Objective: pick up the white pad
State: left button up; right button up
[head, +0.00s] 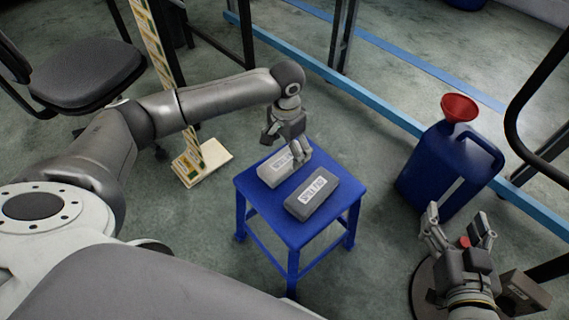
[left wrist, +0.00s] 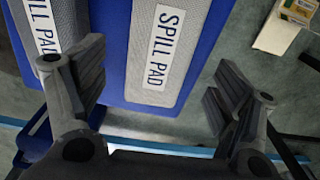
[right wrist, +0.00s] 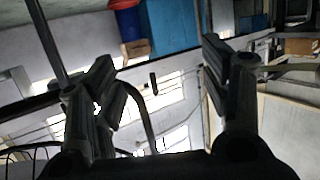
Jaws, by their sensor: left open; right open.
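The white pad (head: 270,174), a light block with a dark-lettered label, lies on the blue stool (head: 262,208). The dark grey spill pad (head: 325,189) lies beside it, nearer the front right. My left gripper (head: 286,150) is open and empty over the far end of the white pad. In the left wrist view the white pad (left wrist: 178,72) shows between the open fingers, and the dark pad (left wrist: 63,16) is partly hidden by the left finger. I cannot tell whether the fingers touch the white pad. My right gripper (head: 459,226) is open and empty at the lower right.
A blue jerrycan (head: 435,165) with a red funnel (head: 459,108) stands on the floor at the right. A small brown box (head: 526,292) is near my right gripper. A pale stand (head: 208,165) and a dark chair (head: 85,75) are at the left. Floor surrounds the stool.

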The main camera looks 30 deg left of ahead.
aim_at(286, 159)
pick_arm(q)
notch_tip(286, 159, down, 4)
jog(key=shift+s+r+b, duration=0.1)
jog(key=shift+b, duration=0.8)
jog(key=shift+f, duration=0.25)
pick_arm(e)
notch_tip(286, 159, up, 10)
jog(key=a+t+y, duration=0.1)
jog(key=t+y, duration=0.1)
jog(key=t, duration=0.4)
jog(key=shift+w+a+f, duration=0.15)
jog(key=shift+w+a, duration=0.1)
jog(key=shift+a, duration=0.05)
pick_arm(q)
jog(key=c, duration=1.1)
jog(key=shift+r, duration=0.1)
pick_arm(e)
jog(key=shift+f, duration=0.1)
